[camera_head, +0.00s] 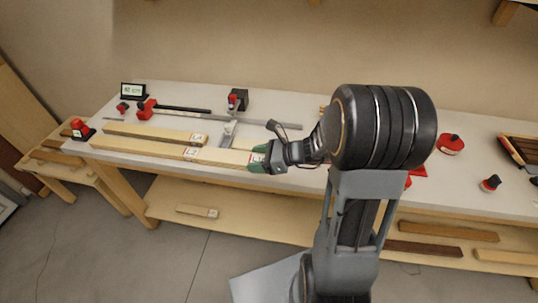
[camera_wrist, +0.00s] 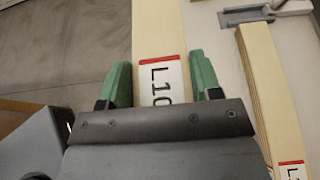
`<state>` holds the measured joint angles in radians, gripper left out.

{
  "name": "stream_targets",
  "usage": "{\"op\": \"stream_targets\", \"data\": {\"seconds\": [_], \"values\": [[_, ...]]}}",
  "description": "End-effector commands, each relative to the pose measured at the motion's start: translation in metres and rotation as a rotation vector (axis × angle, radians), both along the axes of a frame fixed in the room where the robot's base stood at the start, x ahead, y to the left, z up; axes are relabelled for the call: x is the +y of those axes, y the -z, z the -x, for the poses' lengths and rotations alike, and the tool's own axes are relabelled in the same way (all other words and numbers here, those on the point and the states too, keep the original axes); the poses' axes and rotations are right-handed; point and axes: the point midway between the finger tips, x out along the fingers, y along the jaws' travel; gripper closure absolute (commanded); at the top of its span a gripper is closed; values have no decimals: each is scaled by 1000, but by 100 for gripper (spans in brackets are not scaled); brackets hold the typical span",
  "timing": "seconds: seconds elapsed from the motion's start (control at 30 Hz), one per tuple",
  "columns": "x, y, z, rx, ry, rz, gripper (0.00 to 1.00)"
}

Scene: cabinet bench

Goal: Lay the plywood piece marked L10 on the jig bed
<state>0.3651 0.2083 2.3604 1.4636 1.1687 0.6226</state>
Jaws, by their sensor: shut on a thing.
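My gripper (camera_head: 262,160) is shut on the plywood piece marked L10 (camera_wrist: 160,35), holding it near its labelled end. In the wrist view the green fingertips (camera_wrist: 161,88) lie on both sides of the white label with a red edge. In the head view the pale L10 piece (camera_head: 228,157) runs left from my gripper at the front of the bench, close to the end of another labelled strip (camera_head: 140,147). I cannot tell whether it touches the bench or that strip. No part stands out clearly as the jig bed; a grey rail (camera_head: 265,123) runs behind the strips.
Another labelled strip (camera_head: 150,133) lies behind. A metal fitting (camera_head: 228,132) stands by its right end; a metal fitting also shows in the wrist view (camera_wrist: 255,15), near another labelled strip (camera_wrist: 270,95). A red clamp part (camera_head: 146,109) and small display (camera_head: 133,90) are at left.

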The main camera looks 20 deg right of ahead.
Motion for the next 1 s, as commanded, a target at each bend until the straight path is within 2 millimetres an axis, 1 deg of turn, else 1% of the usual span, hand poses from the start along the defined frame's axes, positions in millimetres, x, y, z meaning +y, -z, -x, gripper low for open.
{"op": "stream_targets", "data": {"seconds": [0.03,0.13,0.27,0.37,0.5,0.6,0.77,0.9,1.0], "values": [[5,-2,1,-3,-2,0,71],[12,-5,3,-1,-2,1,71],[13,-6,1,-1,13,0,71],[4,-8,-15,-1,111,-1,71],[-17,-8,-43,0,339,0,71],[-29,-6,-57,2,489,0,71],[-42,0,-69,4,662,1,71],[-45,5,-73,2,750,0,71],[-44,7,-74,1,785,0,71]]}}
